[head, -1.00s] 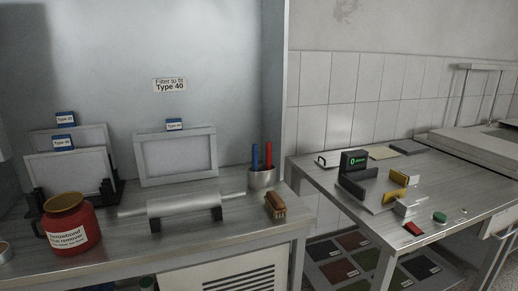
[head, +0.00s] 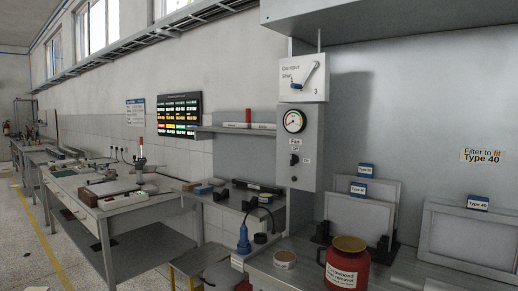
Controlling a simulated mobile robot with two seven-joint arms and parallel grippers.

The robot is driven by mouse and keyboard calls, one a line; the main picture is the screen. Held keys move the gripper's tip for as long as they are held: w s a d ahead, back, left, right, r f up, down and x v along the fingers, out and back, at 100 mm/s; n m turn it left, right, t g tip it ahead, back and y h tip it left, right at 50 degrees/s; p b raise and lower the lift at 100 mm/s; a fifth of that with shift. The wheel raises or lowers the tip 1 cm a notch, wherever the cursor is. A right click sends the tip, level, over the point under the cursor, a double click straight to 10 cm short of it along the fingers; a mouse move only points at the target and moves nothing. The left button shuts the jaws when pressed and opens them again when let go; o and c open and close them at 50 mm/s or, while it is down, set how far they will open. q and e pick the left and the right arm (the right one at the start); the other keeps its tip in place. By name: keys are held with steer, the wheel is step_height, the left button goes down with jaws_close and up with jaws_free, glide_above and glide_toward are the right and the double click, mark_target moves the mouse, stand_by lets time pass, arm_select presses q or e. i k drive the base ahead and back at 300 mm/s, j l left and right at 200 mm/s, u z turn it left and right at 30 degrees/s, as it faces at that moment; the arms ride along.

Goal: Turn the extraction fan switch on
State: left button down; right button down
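The fan switch (head: 294,160) is a small dark knob on a grey control panel (head: 310,172), below a label reading "Fan". Small marks sit beside and under the knob, too small to read, so I cannot tell its setting. A round gauge (head: 293,121) is above it, and above that a white damper plate (head: 315,72) has a lever and a blue pointer. The panel is mounted at the left edge of the hood. Neither of my grippers is in view.
Framed filters (head: 358,220) stand behind the jar. A blue tool (head: 243,238) is left of the bench. The space directly before the panel looks clear.

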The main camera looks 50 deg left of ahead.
mark_target(294, 160)
steer(key=u, duration=1.2)
